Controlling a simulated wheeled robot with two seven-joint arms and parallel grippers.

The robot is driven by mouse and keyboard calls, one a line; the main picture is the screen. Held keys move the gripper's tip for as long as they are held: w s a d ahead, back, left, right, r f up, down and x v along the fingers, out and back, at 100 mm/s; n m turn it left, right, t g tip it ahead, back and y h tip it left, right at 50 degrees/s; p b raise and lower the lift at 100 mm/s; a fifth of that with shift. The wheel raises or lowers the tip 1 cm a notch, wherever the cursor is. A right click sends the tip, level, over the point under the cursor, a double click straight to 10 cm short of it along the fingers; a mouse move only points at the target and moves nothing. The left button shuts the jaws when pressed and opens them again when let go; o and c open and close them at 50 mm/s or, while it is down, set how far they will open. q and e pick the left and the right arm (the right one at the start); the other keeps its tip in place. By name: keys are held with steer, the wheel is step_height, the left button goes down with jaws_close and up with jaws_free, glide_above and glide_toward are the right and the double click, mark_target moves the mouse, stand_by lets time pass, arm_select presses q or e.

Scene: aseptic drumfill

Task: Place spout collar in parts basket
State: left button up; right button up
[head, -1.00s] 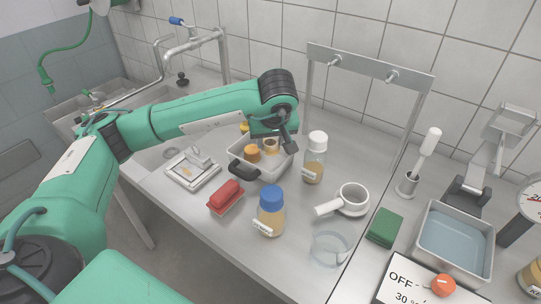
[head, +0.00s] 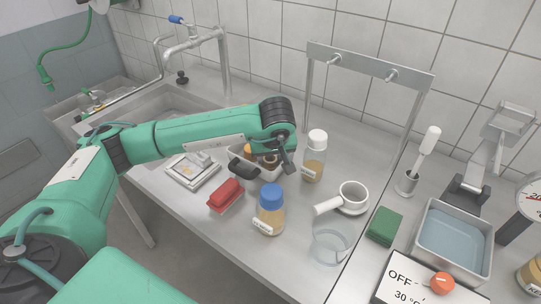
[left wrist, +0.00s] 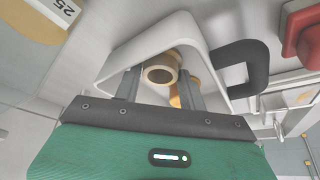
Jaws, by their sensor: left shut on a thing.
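The parts basket (head: 270,178) is a light grey tray with a black handle, in the middle of the bench in the head view. It also shows in the left wrist view (left wrist: 203,45). My left gripper (head: 268,160) is down at the basket, mostly hidden by its own arm. In the left wrist view its two fingers (left wrist: 160,80) reach inside the basket walls, shut on a tan, hollow ring-shaped piece, the spout collar (left wrist: 161,66). Whether the collar touches the basket floor cannot be told. An orange part (left wrist: 177,98) is beside it in the basket. My right gripper is not in view.
A clear bottle with white cap (head: 314,157) stands close right of the basket. A red block (head: 226,194), a blue-capped bottle (head: 270,209) and a white-framed tray (head: 193,170) are near it.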

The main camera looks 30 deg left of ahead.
arm_select(q)
steer(key=o, duration=0.7)
steer(key=shift+c, duration=0.2)
steer(key=shift+r, duration=0.3)
steer(key=v, duration=0.3)
steer(key=shift+d+r, duration=0.1)
steer(key=v, duration=0.8)
steer(key=shift+s+r, duration=0.15)
steer(key=shift+s, duration=0.05)
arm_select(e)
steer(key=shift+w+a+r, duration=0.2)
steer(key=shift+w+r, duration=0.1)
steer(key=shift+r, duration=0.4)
